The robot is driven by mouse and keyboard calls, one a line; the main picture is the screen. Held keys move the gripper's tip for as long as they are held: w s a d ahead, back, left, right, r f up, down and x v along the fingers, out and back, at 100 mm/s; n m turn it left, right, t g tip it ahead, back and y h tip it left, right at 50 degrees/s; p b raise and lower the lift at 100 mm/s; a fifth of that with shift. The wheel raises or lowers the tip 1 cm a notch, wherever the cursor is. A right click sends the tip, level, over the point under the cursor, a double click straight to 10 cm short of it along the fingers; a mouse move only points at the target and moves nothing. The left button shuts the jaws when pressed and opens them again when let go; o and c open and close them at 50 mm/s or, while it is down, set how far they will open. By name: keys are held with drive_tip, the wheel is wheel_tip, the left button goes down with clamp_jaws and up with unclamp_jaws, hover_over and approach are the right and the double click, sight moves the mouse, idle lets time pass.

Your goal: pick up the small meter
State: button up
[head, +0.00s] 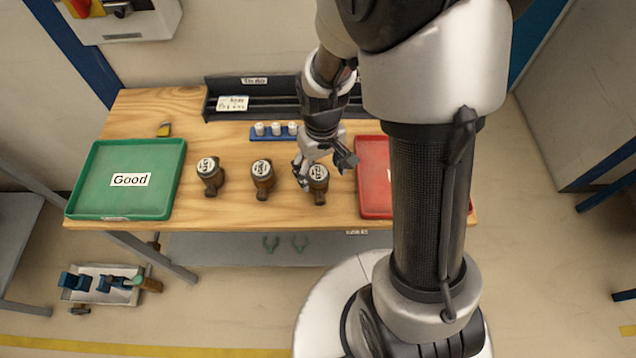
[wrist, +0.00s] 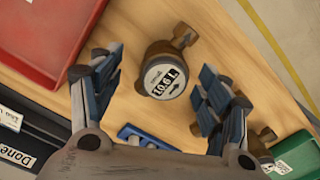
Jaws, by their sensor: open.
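Three brass meters with round white-labelled faces stand in a row on the wooden table: a left meter (head: 210,174), a middle meter (head: 262,178) and a right meter (head: 318,183). They look much alike in size, so I cannot tell which is the small one. My gripper (head: 326,172) is open over the right meter, its fingers partly covering it. In the wrist view that meter (wrist: 163,78) shows between the two blue-padded fingers, a little beyond their tips, with clear gaps at both sides. Another meter is partly hidden behind the right finger.
A green tray (head: 85,205) marked "Good" lies at the left and a red tray (head: 373,208) at the right, close to my gripper. A blue holder (head: 262,137) with white pieces and a black rack (head: 285,108) stand behind.

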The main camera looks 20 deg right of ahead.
drive_tip(key=f+b, duration=0.1)
drive_tip(key=f, duration=0.2)
drive_tip(key=f+b, duration=0.1)
drive_tip(key=f, duration=0.1)
drive_tip(key=shift+w+a+f+b, duration=0.1)
drive_tip(key=shift+a+f+b, duration=0.2)
drive_tip(key=shift+f+b, duration=0.05)
drive_tip(key=shift+r, duration=0.1)
drive_tip(key=c, duration=1.6)
